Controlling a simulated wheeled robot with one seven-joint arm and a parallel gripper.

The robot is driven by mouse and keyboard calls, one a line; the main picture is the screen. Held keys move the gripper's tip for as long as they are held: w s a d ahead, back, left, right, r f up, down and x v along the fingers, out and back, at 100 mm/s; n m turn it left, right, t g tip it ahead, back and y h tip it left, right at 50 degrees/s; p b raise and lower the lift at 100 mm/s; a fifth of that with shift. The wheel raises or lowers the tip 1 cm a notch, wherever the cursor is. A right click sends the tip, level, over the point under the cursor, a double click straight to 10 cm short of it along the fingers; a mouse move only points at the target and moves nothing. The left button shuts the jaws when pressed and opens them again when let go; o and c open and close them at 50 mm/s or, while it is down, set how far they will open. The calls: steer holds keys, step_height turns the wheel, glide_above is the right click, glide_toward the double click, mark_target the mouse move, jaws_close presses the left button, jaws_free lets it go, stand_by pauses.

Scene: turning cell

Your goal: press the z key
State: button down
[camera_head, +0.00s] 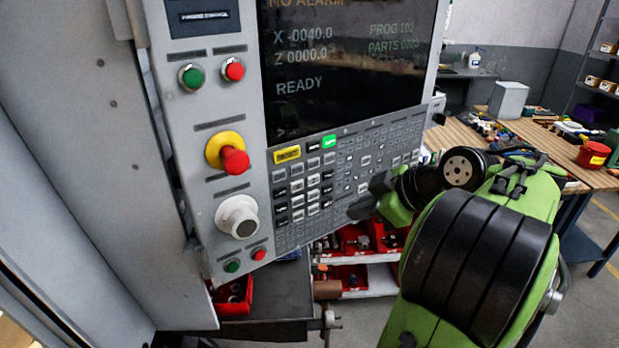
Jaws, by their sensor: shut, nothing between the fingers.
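The control panel's keypad (350,170) stands below a dark screen (345,65) that reads X -0040.0, Z 0000.0 and READY. Its keys are small, and I cannot read which one is the z key. My gripper (362,208) is shut and empty, at the lower middle of the keypad, with its dark fingers pointing left. It covers some of the lower keys. I cannot tell whether the fingertips touch the panel. A lit green key (329,142) and a yellow key (287,154) sit along the keypad's top edge.
Left of the keypad are a red emergency knob (235,160) on a yellow collar, a white dial (238,216), and green and red buttons. Below are a dark shelf (275,295) and red bins (355,238). A cluttered wooden workbench (545,135) stands behind at right.

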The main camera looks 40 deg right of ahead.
steer(key=p, duration=0.1)
glide_toward(310, 190)
steer(key=shift+w+a+f, duration=0.25)
steer(key=shift+w+f, duration=0.3)
steer(key=shift+f, duration=0.3)
steer(key=shift+w+a+f, duration=0.2)
steer(key=shift+w+f, duration=0.3)
steer(key=shift+f, duration=0.35)
stand_by(0.7)
steer(key=shift+w+p, duration=0.3)
steer(key=shift+w, duration=0.1)
steer(key=shift+w, duration=0.35)
stand_by(0.5)
steer(key=shift+s, duration=0.8)
